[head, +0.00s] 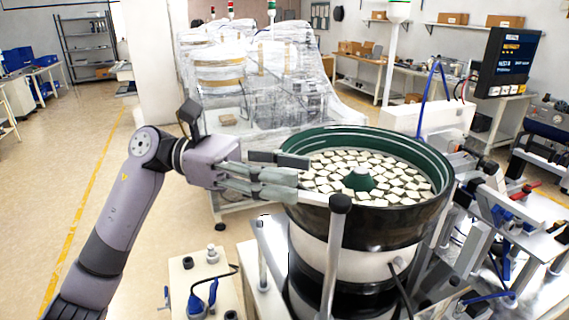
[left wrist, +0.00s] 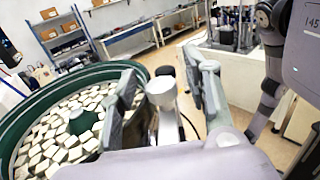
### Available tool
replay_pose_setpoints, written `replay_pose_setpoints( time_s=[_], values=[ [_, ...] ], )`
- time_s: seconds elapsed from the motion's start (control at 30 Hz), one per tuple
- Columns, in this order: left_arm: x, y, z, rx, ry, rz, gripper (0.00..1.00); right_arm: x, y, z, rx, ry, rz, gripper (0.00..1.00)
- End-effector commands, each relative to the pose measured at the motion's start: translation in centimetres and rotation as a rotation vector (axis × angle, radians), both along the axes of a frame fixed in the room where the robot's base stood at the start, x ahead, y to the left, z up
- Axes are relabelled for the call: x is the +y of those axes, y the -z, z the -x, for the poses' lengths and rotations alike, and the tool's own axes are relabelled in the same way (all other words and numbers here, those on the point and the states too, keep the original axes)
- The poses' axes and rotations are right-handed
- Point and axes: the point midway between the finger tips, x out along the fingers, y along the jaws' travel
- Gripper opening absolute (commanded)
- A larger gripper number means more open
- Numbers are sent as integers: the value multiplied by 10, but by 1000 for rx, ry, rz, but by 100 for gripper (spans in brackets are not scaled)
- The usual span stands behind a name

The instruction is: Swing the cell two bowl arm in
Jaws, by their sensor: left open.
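The bowl feeder (head: 345,235) has a green-rimmed bowl full of pale square pieces, and its bowl also shows in the left wrist view (left wrist: 20,118). A grey bar with a black knob (head: 340,203) stands in front of the bowl; I cannot tell surely that it is the cell two bowl arm. My left gripper (head: 303,172) is open at the bowl's left rim, close to the knob. In the left wrist view, a pale round-topped piece (left wrist: 162,92) shows between the open fingers (left wrist: 166,95). Contact cannot be told. My right gripper is not in view.
A pale bench (head: 200,272) with small fittings stands at the lower left. Metal machine parts (head: 500,235) crowd the right side. A screen (head: 508,62) hangs at the upper right. Plastic-wrapped machines (head: 265,75) stand behind. The floor at left is clear.

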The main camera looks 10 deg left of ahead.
Motion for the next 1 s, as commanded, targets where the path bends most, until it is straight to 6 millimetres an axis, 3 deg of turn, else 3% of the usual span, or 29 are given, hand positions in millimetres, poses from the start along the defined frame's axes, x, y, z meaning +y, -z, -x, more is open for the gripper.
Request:
replay_pose_setpoints(
  time_s=[0.2,0.87,1.0],
  values=[
    [0,0,0,0,0,0,44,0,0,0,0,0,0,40],
    [0,0,0,0,0,0,0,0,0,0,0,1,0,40],
    [0,0,0,0,0,-1,0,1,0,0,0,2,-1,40]
  ],
)
